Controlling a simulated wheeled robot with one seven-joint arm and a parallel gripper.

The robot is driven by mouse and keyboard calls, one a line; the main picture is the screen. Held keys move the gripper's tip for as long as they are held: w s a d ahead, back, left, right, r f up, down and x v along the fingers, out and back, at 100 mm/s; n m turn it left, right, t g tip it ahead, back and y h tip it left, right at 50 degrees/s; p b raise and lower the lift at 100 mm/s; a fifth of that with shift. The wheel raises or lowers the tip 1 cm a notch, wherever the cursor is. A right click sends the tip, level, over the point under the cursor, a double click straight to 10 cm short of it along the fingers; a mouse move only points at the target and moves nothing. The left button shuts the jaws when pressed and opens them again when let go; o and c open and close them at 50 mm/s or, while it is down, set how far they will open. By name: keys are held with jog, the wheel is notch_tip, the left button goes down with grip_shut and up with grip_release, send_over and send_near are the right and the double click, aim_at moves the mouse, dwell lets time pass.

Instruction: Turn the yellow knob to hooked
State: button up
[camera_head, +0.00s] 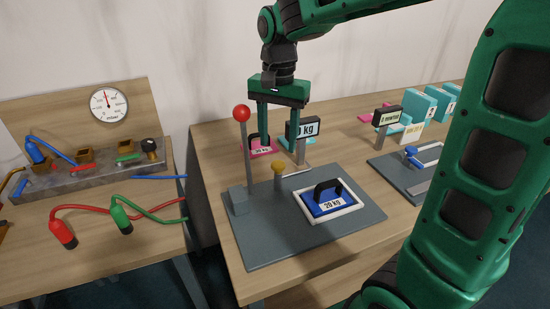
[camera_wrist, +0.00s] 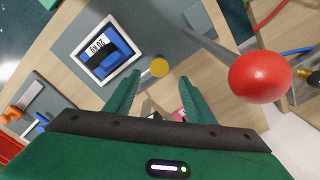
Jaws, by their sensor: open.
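The yellow knob (camera_head: 278,167) stands on a short grey post on the dark grey board (camera_head: 270,242), between the red-balled lever and the blue 20 kg weight. It also shows in the wrist view (camera_wrist: 159,67), just beyond the fingertips. My gripper (camera_head: 279,143) is open and empty, pointing down above and behind the knob in the head view. In the wrist view its two green fingers (camera_wrist: 160,84) are spread apart, with the knob near the gap between their tips. I see no touch. No hook marking is readable.
A tall lever with a red ball (camera_head: 241,114) rises close left of my gripper. The blue 20 kg weight (camera_head: 331,200) sits in a white frame to the right. A pink weight (camera_head: 262,148) and a kg display (camera_head: 302,129) stand behind. Another board (camera_head: 405,172) lies right.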

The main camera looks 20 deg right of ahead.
aim_at(278, 164)
jog(key=shift+f, duration=3.15)
